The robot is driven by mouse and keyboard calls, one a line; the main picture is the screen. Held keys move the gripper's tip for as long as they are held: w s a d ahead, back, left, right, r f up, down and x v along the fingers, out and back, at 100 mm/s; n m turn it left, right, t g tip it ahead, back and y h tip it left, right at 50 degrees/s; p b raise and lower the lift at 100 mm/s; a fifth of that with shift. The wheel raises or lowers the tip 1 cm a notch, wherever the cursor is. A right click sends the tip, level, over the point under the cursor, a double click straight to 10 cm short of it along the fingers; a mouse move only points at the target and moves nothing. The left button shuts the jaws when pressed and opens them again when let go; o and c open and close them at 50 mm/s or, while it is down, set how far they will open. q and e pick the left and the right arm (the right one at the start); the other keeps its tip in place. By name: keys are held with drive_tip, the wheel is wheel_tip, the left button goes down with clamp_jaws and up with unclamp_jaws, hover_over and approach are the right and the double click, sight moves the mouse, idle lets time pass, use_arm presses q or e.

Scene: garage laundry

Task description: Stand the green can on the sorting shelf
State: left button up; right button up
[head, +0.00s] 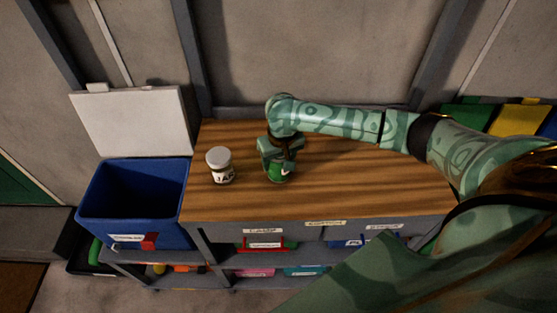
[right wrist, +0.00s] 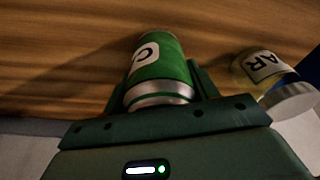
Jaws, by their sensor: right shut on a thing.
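The green can (head: 277,176) is upright over the wooden top of the shelf unit (head: 345,190), left of its middle. My right gripper (head: 279,158) comes down from above and is shut on the can, one finger on each side. The can's lower end is at or very near the wood; I cannot tell if it touches. My left gripper is not in view.
A white-lidded jar (head: 220,165) stands on the wood left of the can. A blue bin (head: 135,203) with a raised white lid (head: 134,119) is at the left. Labelled compartments (head: 262,245) lie below the top. The wood in front of the can is clear.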

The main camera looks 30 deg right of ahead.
drive_tip(key=o, duration=0.9)
drive_tip(key=shift+f, duration=0.1)
drive_tip(key=shift+o, duration=0.2)
drive_tip(key=r+p, duration=0.1)
drive_tip(key=r, duration=0.3)
drive_tip(key=s+r+p, duration=0.1)
drive_tip(key=r+p, duration=0.1)
drive_tip(key=r, duration=0.2)
drive_tip(key=r+p, duration=0.2)
drive_tip(key=r, duration=0.2)
drive_tip(key=shift+s+a, duration=0.1)
drive_tip(key=shift+s, duration=0.3)
